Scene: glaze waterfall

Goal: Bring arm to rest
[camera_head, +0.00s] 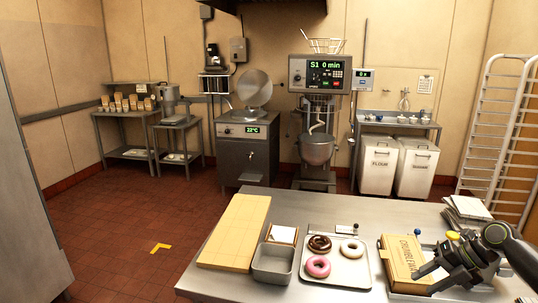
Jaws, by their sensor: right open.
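My right gripper (428,281) is at the lower right, low over the steel table (215,282). Its dark fingers are open, beside and partly in front of a closed cardboard box (398,258) with printed lettering. I cannot tell whether the fingers touch the box. My right arm comes in from the right edge. My left gripper is not in view.
A tray (335,278) holds pink, chocolate and white donuts. A grey metal tub (272,263), a small framed square (283,234) and a wooden board (234,232) are left of it. Folded cloths (468,208) lie behind my arm.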

